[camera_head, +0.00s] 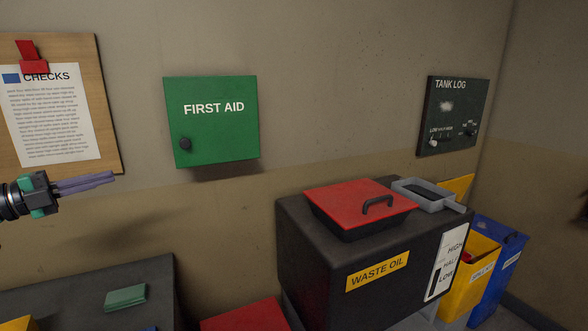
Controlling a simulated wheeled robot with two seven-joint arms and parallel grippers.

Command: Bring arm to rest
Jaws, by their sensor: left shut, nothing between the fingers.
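My left gripper (98,182) reaches in from the left edge of the head view. Its fingers are together and empty, pointing right, in front of the wall. It is below the paper headed CHECKS (50,115) and lower left of the green FIRST AID box (212,135), apart from both in the picture. My right gripper is not clearly in view; only a small dark shape shows at the right edge.
The black WASTE OIL tank (310,262) with a red lid (345,200) stands right of centre, a grey tray (420,192) on top. A dark surface (60,290) holds a green item (126,297). Yellow (462,290) and blue (497,275) bins stand right. A TANK LOG board (455,112) hangs above.

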